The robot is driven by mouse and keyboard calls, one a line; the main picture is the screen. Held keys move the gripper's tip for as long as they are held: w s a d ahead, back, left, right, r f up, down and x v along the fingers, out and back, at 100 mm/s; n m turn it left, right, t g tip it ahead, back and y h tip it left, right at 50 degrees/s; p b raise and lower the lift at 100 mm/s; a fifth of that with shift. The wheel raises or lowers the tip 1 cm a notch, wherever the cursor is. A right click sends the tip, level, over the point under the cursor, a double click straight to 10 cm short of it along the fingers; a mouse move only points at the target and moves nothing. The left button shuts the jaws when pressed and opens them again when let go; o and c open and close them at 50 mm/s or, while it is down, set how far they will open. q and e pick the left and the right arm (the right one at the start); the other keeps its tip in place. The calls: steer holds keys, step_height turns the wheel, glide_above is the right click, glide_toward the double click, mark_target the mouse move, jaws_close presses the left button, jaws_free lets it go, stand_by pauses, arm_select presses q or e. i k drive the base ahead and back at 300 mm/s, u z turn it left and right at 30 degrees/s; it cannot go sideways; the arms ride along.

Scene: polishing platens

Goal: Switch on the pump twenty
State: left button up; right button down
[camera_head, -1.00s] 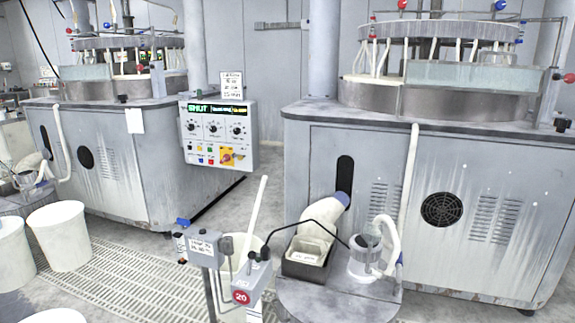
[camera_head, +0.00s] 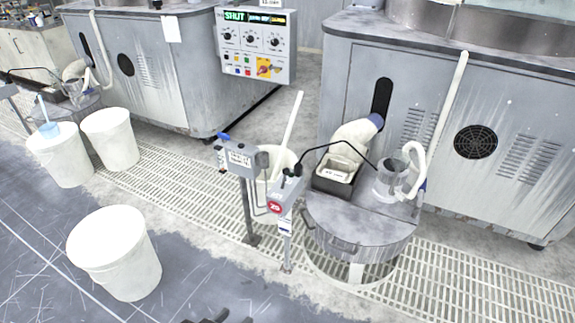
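A grey box with a round red label reading 20 (camera_head: 275,207) stands on a thin post in the middle of the view. A black cable runs from its top to a small pump with a white hose (camera_head: 392,178) on the round grey tank (camera_head: 358,230). A second grey switch box (camera_head: 238,158) with a paper label and a blue part on top stands on a post just left of it. Its switch position is too small to tell. Dark tips of my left gripper (camera_head: 218,317) just show at the bottom edge, well below and apart from the boxes. My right gripper is not in view.
White buckets stand on the left, one nearest (camera_head: 115,250) on the dark floor. A white bucket with a stick is behind the boxes. A floor grating (camera_head: 470,280) runs across. Grey polishing machines (camera_head: 440,130) and a control panel (camera_head: 257,45) stand behind. The dark floor in front is mostly clear.

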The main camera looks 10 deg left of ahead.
mark_target(286, 171)
steer(key=z, duration=0.05)
steer(key=k, duration=0.5)
steer(key=u, duration=0.85)
steer(key=i, duration=0.95)
steer(key=z, duration=0.65)
steer(key=i, duration=0.65)
steer(key=z, duration=0.7)
